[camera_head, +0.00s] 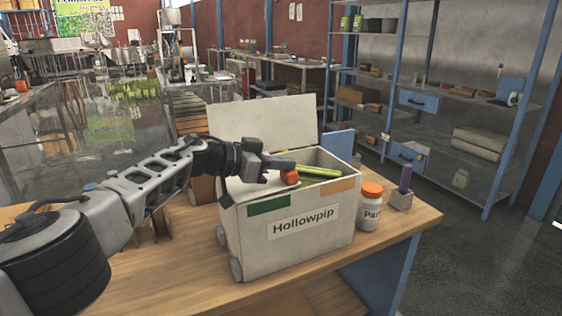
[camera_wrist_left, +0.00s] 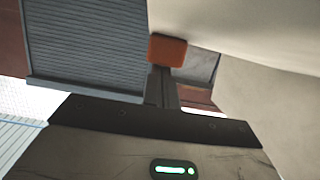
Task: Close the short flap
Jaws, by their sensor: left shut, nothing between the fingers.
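The white box (camera_head: 290,245) labelled "Hollowpip" stands on the wooden table. Its tall back flap (camera_head: 265,122) stands upright. A pale short flap (camera_head: 243,187) shows at the left end of the opening, partly hidden below my left gripper. My left gripper (camera_head: 289,175) is shut and empty, reaching in from the left over that end, its orange tip above the opening. I cannot tell whether it touches the flap. In the left wrist view the shut orange fingertips (camera_wrist_left: 167,50) are beside pale surfaces. My right gripper is not in view.
Yellow-green items (camera_head: 320,171) lie in the box. A jar with an orange lid (camera_head: 370,207) and a grey holder (camera_head: 400,200) with a purple stick (camera_head: 405,178) stand right of the box. A blue panel (camera_head: 340,144) is behind it.

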